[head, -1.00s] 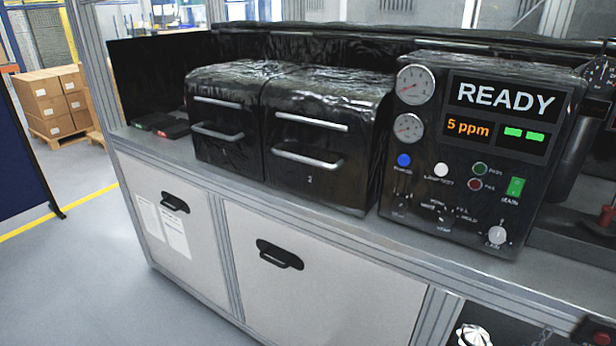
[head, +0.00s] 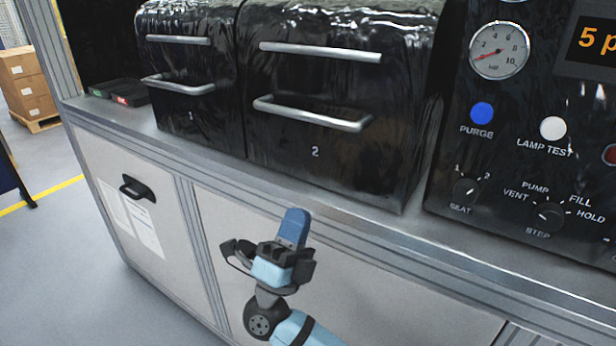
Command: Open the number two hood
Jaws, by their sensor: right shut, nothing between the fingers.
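The number two hood (head: 345,100) is a glossy black housing with a white "2" on its front, and it looks closed. An upper silver bar (head: 320,52) and a lower silver handle (head: 312,114) run across its front. My right gripper (head: 294,224) is shut and empty. It shows in front of the white cabinet, below the hood's lower handle and apart from it. Its arm comes up from the bottom edge. My left gripper is not in view.
The closed number one hood (head: 188,65) stands directly left of hood two. A control panel (head: 500,150) with a gauge and knobs stands to the right. The bench edge (head: 270,180) runs below the hoods. A cabinet handle (head: 137,188) sticks out at left.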

